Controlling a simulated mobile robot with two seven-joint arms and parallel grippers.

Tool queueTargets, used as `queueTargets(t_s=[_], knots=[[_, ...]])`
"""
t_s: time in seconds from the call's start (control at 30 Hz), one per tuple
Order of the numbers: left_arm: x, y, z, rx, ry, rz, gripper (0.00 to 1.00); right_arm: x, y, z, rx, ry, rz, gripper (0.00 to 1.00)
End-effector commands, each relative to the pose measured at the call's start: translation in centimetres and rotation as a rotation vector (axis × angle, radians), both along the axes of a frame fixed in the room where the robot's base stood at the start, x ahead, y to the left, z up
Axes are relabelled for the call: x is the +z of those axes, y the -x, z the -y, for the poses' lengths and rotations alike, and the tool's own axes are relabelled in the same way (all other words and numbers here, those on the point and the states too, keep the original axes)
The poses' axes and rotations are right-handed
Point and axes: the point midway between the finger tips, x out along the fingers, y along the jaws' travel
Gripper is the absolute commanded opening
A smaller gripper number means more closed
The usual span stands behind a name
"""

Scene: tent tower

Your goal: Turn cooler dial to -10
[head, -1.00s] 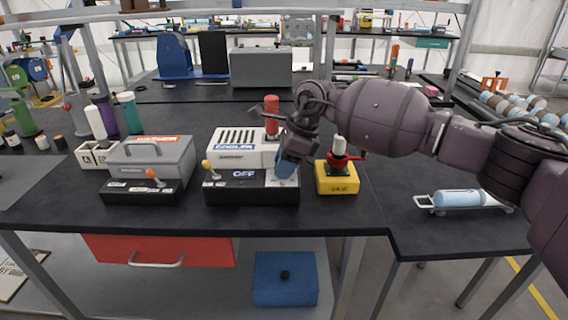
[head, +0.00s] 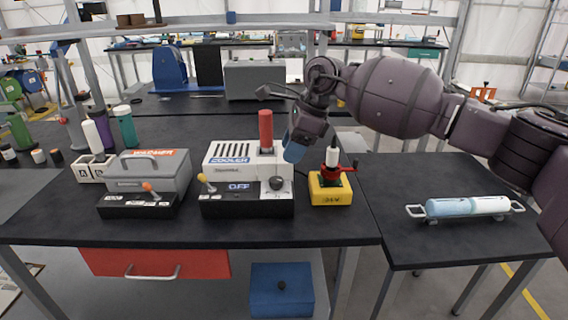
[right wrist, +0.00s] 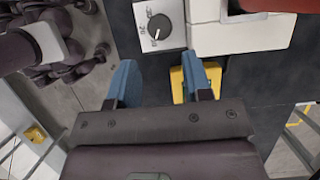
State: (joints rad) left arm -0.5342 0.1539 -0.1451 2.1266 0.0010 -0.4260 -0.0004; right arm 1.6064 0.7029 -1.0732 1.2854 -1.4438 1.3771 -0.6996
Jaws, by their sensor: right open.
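The white cooler (head: 232,158) stands on the table with a red cylinder (head: 265,130) upright in its top. Its black front base (head: 225,207) has a display reading OFF and a lever with a yellow knob (head: 203,178) at the left. The round dark dial (head: 276,183) is at the right of the base.
A yellow block (head: 330,190) with a red valve stands just right of the cooler. The grey washer (head: 150,170) is to its left. A carrier with a light-blue cylinder (head: 450,207) lies on the right table. The table front is clear.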

Motion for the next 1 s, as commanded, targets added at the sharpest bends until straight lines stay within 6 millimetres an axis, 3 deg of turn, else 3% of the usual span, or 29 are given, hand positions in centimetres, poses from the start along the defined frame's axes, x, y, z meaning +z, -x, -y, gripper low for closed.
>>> queueTargets(t_s=[0.2,0.7,0.87,1.0], knots=[[-0.3,0.6,-0.2,0.0,-0.004,-0.013,0.42,2.1,0.0,0.9,-0.001,0.001,-0.001,0.45],[0.1,0.0,0.0,0.0,0.0,0.001,0.42,2.5,-0.1,1.0,-0.022,-0.005,-0.007,0.45],[0.5,-0.4,0.2,0.002,0.005,0.013,0.42,3.6,-0.9,-1.2,-0.125,-0.15,0.003,0.45],[0.6,-0.6,0.3,0.003,0.008,0.019,0.42,7.1,-0.1,-5.3,-0.212,-0.41,-0.038,0.45]])
